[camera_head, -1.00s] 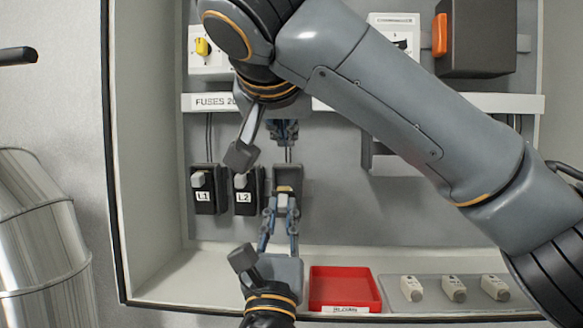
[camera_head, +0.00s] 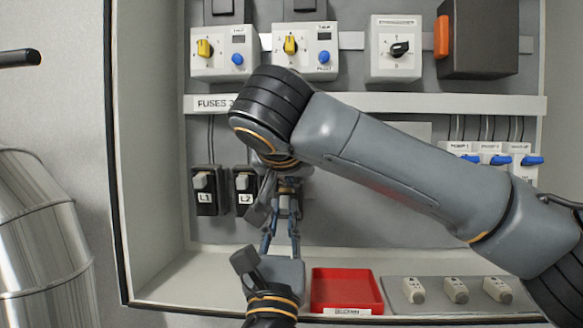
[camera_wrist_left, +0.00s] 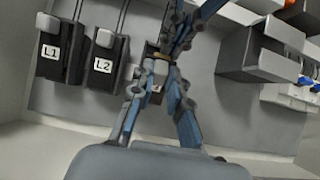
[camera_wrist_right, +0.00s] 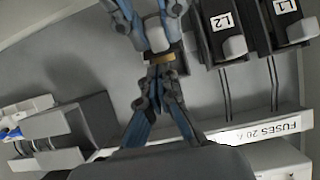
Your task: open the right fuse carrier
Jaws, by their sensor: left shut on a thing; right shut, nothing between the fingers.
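The right fuse carrier (camera_head: 290,184) is the dark unit to the right of the L2 carrier (camera_head: 244,190); the grippers mostly cover it. A pale piece with a brass-coloured band (camera_wrist_right: 160,57) shows between the fingers in the right wrist view. My left gripper (camera_head: 283,208) comes from below and is shut on the right fuse carrier; its fingers also show in the left wrist view (camera_wrist_left: 158,72). My right gripper (camera_wrist_right: 160,72) comes from above, shut and empty, its tips close to the left fingers. I cannot tell whether they touch.
The L1 carrier (camera_head: 206,190) stands at the left. A red tray (camera_head: 345,289) and a grey holder (camera_head: 432,305) with several pale fuses lie below. Switches with blue levers (camera_head: 497,160) are at the right, partly behind my right arm. Rotary switches (camera_head: 305,50) sit above.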

